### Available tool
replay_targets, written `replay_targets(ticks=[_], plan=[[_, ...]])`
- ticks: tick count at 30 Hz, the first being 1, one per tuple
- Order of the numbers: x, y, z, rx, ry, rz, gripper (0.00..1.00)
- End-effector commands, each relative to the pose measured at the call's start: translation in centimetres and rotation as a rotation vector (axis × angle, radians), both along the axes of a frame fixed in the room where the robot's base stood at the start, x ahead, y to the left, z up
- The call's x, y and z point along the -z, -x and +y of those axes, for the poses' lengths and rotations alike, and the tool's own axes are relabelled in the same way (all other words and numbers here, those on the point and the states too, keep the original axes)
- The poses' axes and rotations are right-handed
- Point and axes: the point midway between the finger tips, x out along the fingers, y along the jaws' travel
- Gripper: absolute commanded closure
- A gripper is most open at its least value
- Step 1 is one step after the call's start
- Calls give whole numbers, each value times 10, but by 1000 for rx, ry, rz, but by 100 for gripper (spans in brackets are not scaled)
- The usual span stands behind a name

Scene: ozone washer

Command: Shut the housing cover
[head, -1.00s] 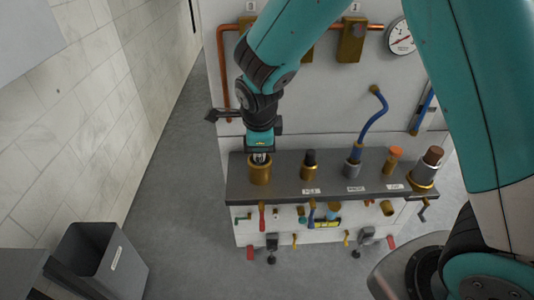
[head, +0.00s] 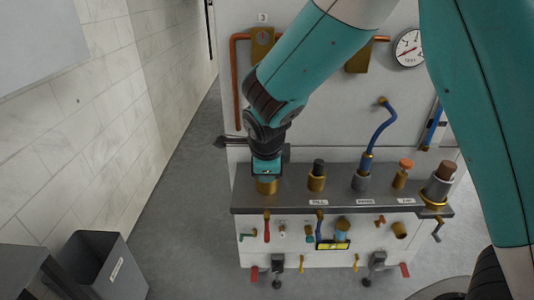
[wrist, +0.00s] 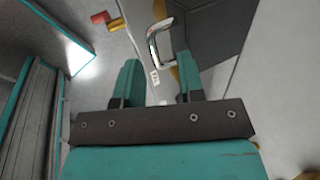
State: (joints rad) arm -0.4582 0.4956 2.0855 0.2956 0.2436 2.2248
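My gripper (wrist: 158,76) is open in the wrist view, its two teal fingers apart with nothing held between them. A silver bent handle (wrist: 153,45) shows beyond the fingertips, in line with the gap; I see no contact. Beside it is a dark grey panel (wrist: 208,35); I cannot tell whether this is the housing cover. In the head view my gripper hangs over the left end of the bench shelf (head: 292,187), above or in front of a brass cup (head: 266,187). Its fingers are hidden there. No cover can be picked out with certainty.
The shelf carries a black-topped fitting (head: 317,176), a blue hose (head: 378,132), an orange-capped fitting (head: 402,174) and a brown-topped cylinder (head: 440,182). Small valves and levers line the front below. A grey bin (head: 98,262) stands left, near the tiled wall. Floor between is clear.

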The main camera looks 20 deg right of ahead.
Motion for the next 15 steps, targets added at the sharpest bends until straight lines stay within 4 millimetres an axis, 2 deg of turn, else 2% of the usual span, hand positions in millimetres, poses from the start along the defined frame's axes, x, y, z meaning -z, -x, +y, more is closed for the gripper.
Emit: replay_targets(ticks=[5, 15], plan=[[-29, 11, 5, -2, -4, -5, 64], [-108, 46, 16, -2, -4, -5, 64]])
